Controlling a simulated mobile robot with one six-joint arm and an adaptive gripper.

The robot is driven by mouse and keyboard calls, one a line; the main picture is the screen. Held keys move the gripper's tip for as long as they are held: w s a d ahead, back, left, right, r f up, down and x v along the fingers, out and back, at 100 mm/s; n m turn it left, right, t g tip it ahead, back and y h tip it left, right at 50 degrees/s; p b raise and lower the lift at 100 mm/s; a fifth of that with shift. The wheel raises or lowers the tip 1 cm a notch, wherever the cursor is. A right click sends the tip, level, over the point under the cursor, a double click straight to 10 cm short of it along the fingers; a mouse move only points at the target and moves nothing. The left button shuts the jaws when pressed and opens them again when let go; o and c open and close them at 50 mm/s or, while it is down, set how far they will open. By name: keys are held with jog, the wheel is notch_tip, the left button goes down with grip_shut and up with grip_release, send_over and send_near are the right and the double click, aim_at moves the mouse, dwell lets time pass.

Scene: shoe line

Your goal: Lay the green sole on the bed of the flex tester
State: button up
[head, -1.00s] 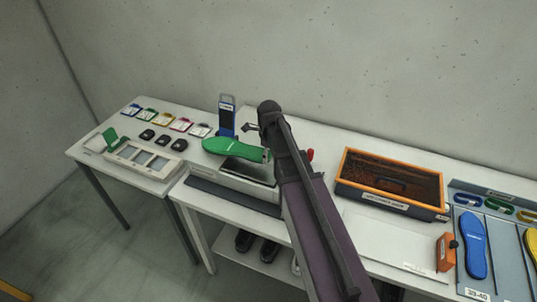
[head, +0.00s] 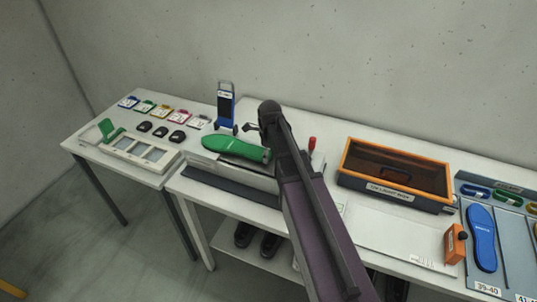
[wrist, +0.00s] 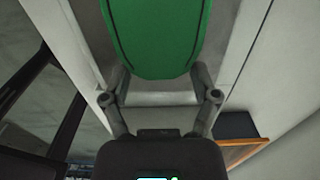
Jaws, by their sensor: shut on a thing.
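The green sole (head: 237,149) is held out flat to the left of my gripper, over the flex tester (head: 228,178), a low pale machine with a red-knobbed lever at its right. The sole covers most of the tester's bed in the head view. I cannot tell whether it touches the bed. In the wrist view the sole (wrist: 155,35) reaches up from between the fingers of my gripper (wrist: 162,90), which is shut on its near end. In the head view my own arm hides the gripper's tips and part of the tester.
A blue upright stand (head: 225,108) is close behind the sole. Coloured cards, dark small objects and a pale tray (head: 140,152) are on the left table.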

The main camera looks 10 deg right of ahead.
jog(key=o, duration=1.2)
